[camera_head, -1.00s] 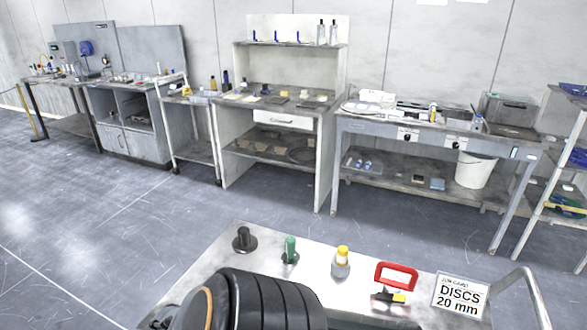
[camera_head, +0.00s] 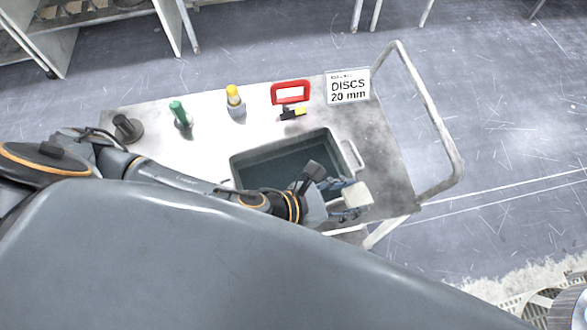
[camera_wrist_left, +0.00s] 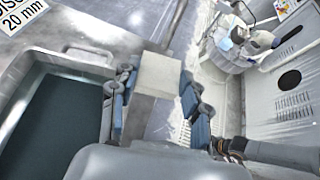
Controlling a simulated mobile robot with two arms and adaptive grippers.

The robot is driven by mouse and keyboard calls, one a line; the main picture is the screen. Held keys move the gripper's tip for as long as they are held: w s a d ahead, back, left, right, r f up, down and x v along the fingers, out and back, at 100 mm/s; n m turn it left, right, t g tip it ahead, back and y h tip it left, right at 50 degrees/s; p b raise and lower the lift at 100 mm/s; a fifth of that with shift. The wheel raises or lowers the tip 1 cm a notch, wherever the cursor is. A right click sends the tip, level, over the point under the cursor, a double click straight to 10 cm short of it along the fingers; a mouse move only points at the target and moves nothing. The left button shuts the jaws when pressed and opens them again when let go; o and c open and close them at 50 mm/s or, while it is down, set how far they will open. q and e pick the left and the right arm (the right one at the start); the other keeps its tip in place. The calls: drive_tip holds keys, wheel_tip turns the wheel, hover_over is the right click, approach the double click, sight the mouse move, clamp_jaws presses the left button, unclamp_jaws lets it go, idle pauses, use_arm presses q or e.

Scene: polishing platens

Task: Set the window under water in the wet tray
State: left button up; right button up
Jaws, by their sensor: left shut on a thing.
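The wet tray is a grey tub with a pale rim (camera_head: 280,142), set in the cart top, with dark water inside. In the left wrist view its rim (camera_wrist_left: 62,58) and water show at the left. My left gripper (camera_head: 343,196) is shut on a pale grey block (camera_head: 357,194). The block also shows between the fingers in the left wrist view (camera_wrist_left: 155,78). I cannot tell whether this block is the window or something holding it. The gripper and block are beside the tray's right end, outside its opening. My right gripper is not in view.
On the cart top (camera_head: 385,150) stand a dark knob-topped piece (camera_head: 126,127), a green-handled tool (camera_head: 180,114), a yellow-capped bottle (camera_head: 235,101), a red frame (camera_head: 291,92) and a "DISCS 20 mm" sign (camera_head: 348,87). The cart's handle rail (camera_head: 437,115) rises at the right.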

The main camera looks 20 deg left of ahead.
use_arm(q)
drive_tip(key=w+a+f, duration=0.4)
drive_tip(key=a, duration=0.4)
drive_tip(key=b, duration=0.2)
hover_over(303, 175)
drive_tip(key=s+d, duration=0.2)
drive_tip(key=f, duration=0.5)
drive_tip(key=shift+a, duration=0.2)
drive_tip(key=shift+w+a+f, duration=0.3)
drive_tip(key=shift+a+f, duration=0.05)
drive_tip(key=shift+w+a+f+b, duration=0.1)
drive_tip(key=shift+f+b, duration=0.1)
drive_tip(key=shift+f, duration=0.65)
drive_tip(key=shift+a+f+b, duration=0.1)
drive_tip(key=shift+f+b, duration=0.05)
drive_tip(key=shift+f, duration=0.7)
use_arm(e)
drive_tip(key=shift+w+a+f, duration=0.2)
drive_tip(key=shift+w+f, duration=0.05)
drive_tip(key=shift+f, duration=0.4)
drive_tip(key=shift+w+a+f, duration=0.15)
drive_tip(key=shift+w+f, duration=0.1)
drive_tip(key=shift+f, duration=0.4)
use_arm(q)
drive_tip(key=shift+f, duration=0.2)
drive_tip(key=o, duration=1.1)
drive_tip(key=shift+c, duration=0.2)
drive_tip(key=shift+r, duration=0.1)
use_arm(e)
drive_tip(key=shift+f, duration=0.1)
